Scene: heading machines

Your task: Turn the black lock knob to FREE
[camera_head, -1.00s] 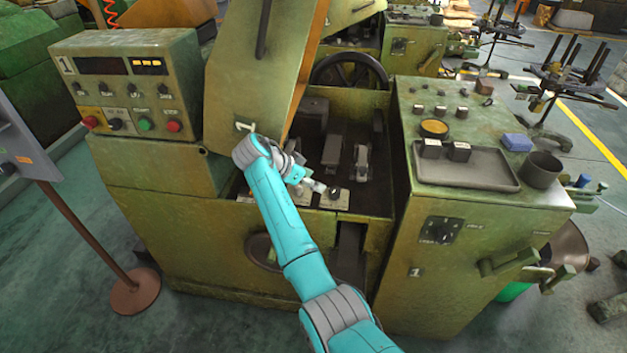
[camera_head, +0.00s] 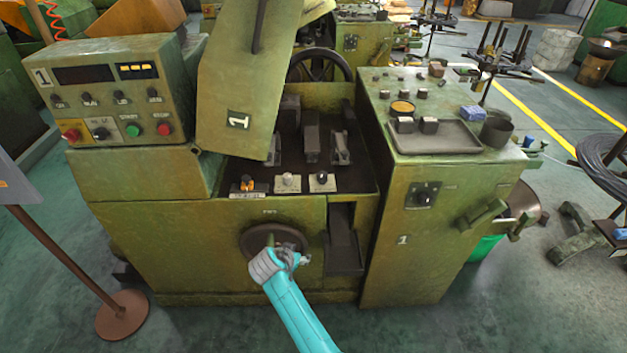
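Three small knobs stand on plates along the front ledge of the machine's open bay: an orange one (camera_head: 247,183), a whitish one (camera_head: 288,180) and a black knob (camera_head: 322,177) on a pale plate at the right. The plate lettering is too small to read, so I cannot tell the black knob's setting. My gripper (camera_head: 298,257) is below the ledge, in front of the dark round handwheel (camera_head: 258,238) on the machine's front, apart from the black knob. Its fingers are small and partly hidden by the wrist, so their opening is unclear.
The raised green cover (camera_head: 236,85) leans over the bay's left side. A control box (camera_head: 120,85) stands at the left. The right cabinet (camera_head: 400,240) carries a rotary switch (camera_head: 423,196) and a grey tray (camera_head: 440,140) on top. A post stand (camera_head: 122,314) is at the left front.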

